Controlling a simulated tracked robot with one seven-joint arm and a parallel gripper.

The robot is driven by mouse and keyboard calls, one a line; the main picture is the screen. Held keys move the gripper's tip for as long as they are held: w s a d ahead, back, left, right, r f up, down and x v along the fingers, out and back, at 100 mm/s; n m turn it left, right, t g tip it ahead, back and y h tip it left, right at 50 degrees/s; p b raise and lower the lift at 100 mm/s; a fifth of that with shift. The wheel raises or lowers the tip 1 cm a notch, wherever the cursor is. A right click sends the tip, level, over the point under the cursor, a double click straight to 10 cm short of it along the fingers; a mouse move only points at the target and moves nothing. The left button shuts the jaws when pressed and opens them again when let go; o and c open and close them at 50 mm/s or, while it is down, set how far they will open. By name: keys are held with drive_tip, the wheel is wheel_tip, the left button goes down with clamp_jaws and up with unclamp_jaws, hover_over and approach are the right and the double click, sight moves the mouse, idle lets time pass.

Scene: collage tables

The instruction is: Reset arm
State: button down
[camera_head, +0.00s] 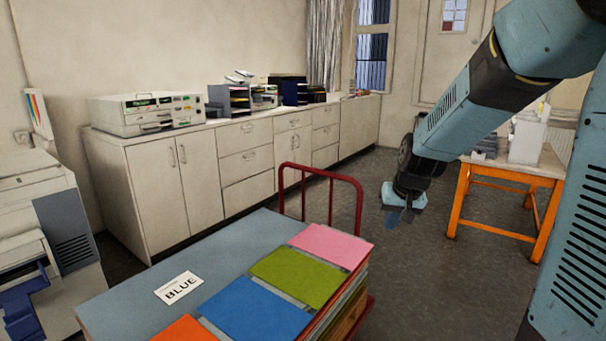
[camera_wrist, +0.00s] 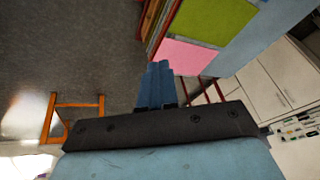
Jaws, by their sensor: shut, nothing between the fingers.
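My gripper (camera_head: 402,217) hangs from my raised arm on the right side of the head view, pointing down over the bare floor. It is to the right of the cart and apart from it. In the wrist view my gripper's fingers (camera_wrist: 158,72) are together, with nothing between them.
A grey-topped cart (camera_head: 235,245) with a red handle (camera_head: 322,172) bears orange, blue (camera_head: 255,308), green (camera_head: 298,275) and pink (camera_head: 331,243) sheets and a "BLUE" card (camera_head: 179,287). An orange-legged table (camera_head: 498,234) stands right. White cabinets (camera_head: 200,168) line the wall; a printer (camera_head: 45,235) stands left.

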drive_tip(key=s+r, duration=0.5)
drive_tip(key=s, duration=0.7)
drive_tip(key=s+d+r+t+h, duration=0.1)
drive_tip(key=s+r, duration=0.5)
drive_tip(key=s, duration=0.6)
drive_tip(key=shift+d+n, duration=0.3)
drive_tip(key=shift+n, duration=0.1)
drive_tip(key=shift+w, duration=0.1)
